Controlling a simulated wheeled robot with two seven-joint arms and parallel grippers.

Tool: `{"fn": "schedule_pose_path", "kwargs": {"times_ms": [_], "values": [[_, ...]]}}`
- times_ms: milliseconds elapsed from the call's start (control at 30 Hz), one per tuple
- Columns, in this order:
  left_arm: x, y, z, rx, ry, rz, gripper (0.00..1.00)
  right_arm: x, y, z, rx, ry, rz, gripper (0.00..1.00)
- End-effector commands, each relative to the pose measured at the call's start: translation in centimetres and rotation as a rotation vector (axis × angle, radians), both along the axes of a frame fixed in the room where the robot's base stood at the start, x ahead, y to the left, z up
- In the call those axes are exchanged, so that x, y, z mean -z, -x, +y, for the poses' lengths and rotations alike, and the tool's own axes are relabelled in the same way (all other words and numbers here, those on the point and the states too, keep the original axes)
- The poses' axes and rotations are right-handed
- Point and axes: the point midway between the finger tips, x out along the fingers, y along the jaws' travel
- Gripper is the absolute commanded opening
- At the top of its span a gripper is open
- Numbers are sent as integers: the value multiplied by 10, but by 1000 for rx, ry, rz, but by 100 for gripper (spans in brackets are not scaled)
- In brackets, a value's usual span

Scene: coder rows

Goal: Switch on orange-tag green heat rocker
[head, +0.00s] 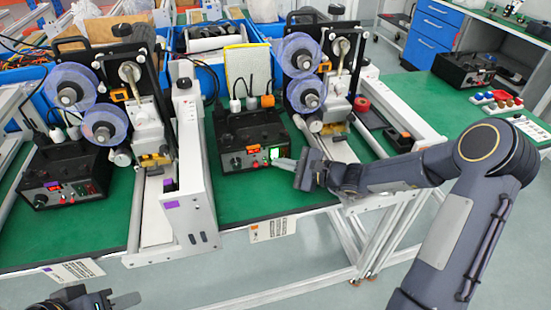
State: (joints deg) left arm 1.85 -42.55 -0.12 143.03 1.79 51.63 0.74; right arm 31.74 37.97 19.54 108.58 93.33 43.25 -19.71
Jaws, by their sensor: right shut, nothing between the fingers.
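The orange-tag station has a label (273,230) with an orange mark on the table's front edge. Its black control box (250,130) stands on the green mat and has a small orange-red display (253,150). The green heat rocker (274,154) is on the right of the box's front face and looks bright green. My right gripper (284,163) is shut and empty, its tip just right of and below the rocker. I cannot tell whether it touches. My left gripper (122,300) is partly in view at the bottom left, away from the boxes; its opening is unclear.
A similar purple-tag station with its own control box (65,175) stands at the left. A white metal post (190,160) divides the two stations. The mat in front of the boxes is clear.

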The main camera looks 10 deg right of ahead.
Motion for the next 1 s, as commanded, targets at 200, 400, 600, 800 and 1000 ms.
{"fn": "schedule_pose_path", "kwargs": {"times_ms": [200, 400, 600, 800, 1000], "values": [[3, 0, 0, 0, 0, 0, 36, 0, 5, 0, 0, 1, -1, 0], [7, 0, 0, 0, 0, 0, 36, -1, 14, -1, 1, 0, -1, 0], [7, 0, 0, 0, 0, 0, 36, -2, 15, -1, 1, 0, -1, 0], [8, 0, 0, 0, 0, 0, 36, -2, 19, -1, 1, 1, 0, 0], [14, 0, 0, 0, 0, 0, 36, -5, 38, -2, 0, 1, 0, 0]]}}
